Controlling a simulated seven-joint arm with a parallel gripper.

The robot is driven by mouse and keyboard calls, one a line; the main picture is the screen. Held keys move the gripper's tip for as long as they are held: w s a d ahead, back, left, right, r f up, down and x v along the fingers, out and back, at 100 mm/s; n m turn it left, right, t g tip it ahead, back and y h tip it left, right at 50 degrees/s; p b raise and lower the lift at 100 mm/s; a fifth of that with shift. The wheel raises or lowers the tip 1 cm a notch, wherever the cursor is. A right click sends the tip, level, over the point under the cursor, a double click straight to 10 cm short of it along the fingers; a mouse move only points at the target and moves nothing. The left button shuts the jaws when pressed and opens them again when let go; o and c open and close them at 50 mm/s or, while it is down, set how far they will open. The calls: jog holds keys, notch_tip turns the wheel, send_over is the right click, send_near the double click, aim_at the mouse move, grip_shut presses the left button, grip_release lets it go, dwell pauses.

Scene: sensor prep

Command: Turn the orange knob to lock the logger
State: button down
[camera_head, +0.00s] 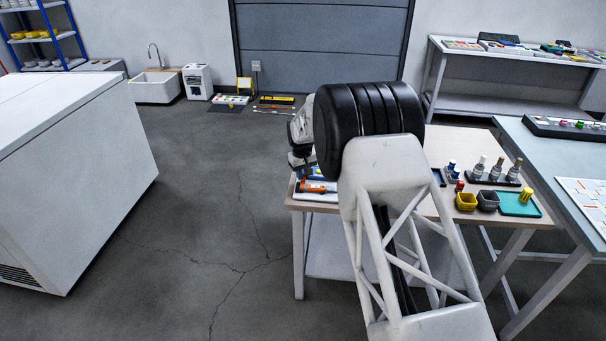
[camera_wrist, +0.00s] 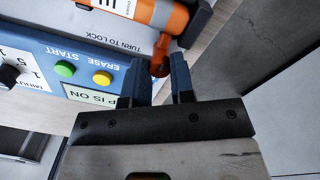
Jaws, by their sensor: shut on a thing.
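The logger (camera_wrist: 158,12) is an orange cylinder with a white label and a dark end piece, at the top of the wrist view; it also shows in the head view (camera_head: 314,187) at the table's left end. The orange knob (camera_wrist: 160,62) sticks out from it, beside the printed words TURN TO LOCK. My gripper (camera_wrist: 164,72) has its two blue-grey fingers on either side of the knob and is shut on it. The knob's far end is partly hidden between the fingers. In the head view my arm hides much of this area.
A blue panel (camera_wrist: 40,50) with a green button (camera_wrist: 64,69), a yellow button (camera_wrist: 102,78) and a black dial (camera_wrist: 9,73) lies close to the left of the fingers. The table edge drops to the floor at right. Bottles (camera_head: 497,168) and small cups stand on the table's right.

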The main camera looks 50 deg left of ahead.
jog(key=shift+m, duration=0.5)
jog(key=c, duration=1)
grip_release()
jog(key=shift+s+r, duration=0.1)
jog(key=shift+r, duration=3.85)
